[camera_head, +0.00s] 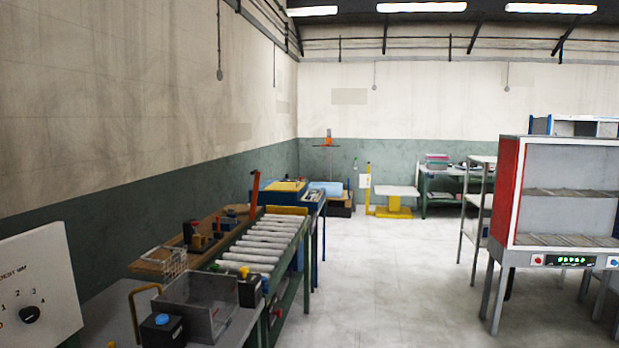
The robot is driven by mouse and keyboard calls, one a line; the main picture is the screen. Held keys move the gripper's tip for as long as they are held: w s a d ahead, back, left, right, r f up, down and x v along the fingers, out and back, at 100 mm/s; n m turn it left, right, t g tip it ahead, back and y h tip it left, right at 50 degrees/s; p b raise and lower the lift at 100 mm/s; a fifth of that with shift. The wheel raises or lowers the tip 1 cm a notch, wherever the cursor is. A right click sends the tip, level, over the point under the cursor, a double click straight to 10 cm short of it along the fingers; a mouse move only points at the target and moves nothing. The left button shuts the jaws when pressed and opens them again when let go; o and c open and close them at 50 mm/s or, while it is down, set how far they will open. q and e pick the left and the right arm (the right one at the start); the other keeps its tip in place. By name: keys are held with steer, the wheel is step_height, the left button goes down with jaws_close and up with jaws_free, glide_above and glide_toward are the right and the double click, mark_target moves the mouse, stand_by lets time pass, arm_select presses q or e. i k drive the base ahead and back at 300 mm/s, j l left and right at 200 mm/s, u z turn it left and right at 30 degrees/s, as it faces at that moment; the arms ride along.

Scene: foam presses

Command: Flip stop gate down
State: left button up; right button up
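A roller conveyor (255,248) with pale rollers and a green frame stands left of centre. At its far end a low yellow plate (287,210) lies across the rollers' width. An orange-red bar (255,188) stands upright, slightly tilted, at the conveyor's far left side. One of these two may be the stop gate; I cannot tell which for sure at this distance. Neither of my grippers shows in the head view.
A red-sided press cabinet (509,195) is on the right. Open floor (385,275) lies between.

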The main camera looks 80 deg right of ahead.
mark_target(257, 175)
steer(key=l+z, duration=0.1)
steer(key=z, duration=2.4)
steer(key=i+l+z, duration=0.35)
steer(key=i, duration=0.5)
steer(key=i+z, duration=0.3)
steer(key=i, duration=0.55)
steer(key=i+u, duration=0.2)
steer(key=i, duration=0.25)
steer(key=i+l+u, duration=0.2)
steer(key=i, duration=0.2)
steer(key=i+l+u, duration=0.25)
steer(key=i, duration=0.2)
steer(key=i+l+u, duration=0.2)
steer(key=i, duration=0.2)
steer(key=i+l+u, duration=0.25)
steer(key=u, duration=0.15)
steer(key=i+l+u, duration=0.25)
steer(key=u, duration=0.15)
steer(key=i+l+u, duration=0.2)
steer(key=l+u, duration=0.2)
steer(key=i+l+u, duration=0.1)
steer(key=l+u, duration=0.7)
steer(key=i+l, duration=0.05)
steer(key=l, duration=0.05)
